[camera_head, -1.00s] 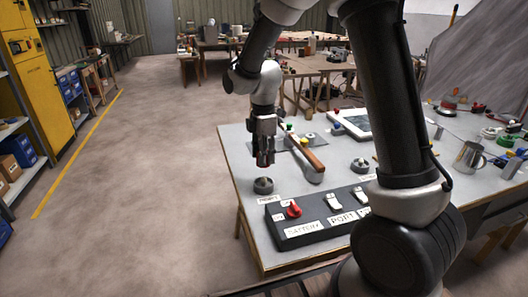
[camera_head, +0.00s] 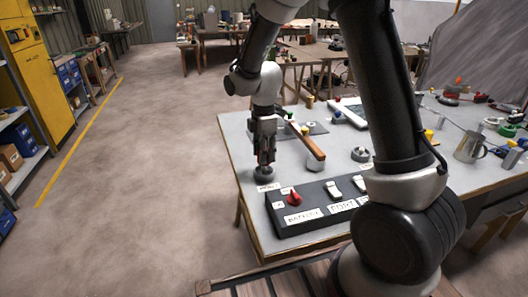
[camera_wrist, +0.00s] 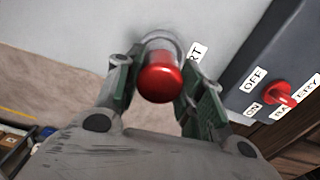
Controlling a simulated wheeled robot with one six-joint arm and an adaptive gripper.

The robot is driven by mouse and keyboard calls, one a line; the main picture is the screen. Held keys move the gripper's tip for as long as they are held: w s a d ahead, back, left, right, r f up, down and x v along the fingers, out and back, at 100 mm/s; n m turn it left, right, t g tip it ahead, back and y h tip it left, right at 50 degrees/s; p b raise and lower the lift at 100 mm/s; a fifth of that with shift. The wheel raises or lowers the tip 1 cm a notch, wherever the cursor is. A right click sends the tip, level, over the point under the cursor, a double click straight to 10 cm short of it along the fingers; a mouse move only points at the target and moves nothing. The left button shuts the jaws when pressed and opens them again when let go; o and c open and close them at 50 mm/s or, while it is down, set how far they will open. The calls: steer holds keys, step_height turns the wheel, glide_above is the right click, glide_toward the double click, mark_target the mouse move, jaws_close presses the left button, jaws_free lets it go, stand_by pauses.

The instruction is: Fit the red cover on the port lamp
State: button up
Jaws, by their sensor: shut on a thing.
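The red cover (camera_wrist: 160,80) is between the fingers of my gripper (camera_wrist: 165,88) in the wrist view. My gripper is shut on it. Just beyond the cover is the grey round base of the port lamp (camera_wrist: 160,40), near a label partly reading "RT". In the head view my gripper (camera_head: 265,162) points down directly over the port lamp base (camera_head: 263,174) at the table's left edge. The cover is mostly hidden there by the fingers. The cover looks close to the base or touching it; I cannot tell if it is seated.
A dark switch panel (camera_head: 320,215) with a red battery knob (camera_head: 294,198) and white switches stands just right of the lamp.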

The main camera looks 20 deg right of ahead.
mark_target(264, 166)
steer(key=shift+f, duration=0.5)
stand_by(0.9)
steer(key=shift+f, duration=0.35)
steer(key=shift+f, duration=1.35)
stand_by(1.4)
steer(key=o, duration=0.9)
steer(key=shift+o, duration=0.2)
steer(key=o, duration=0.4)
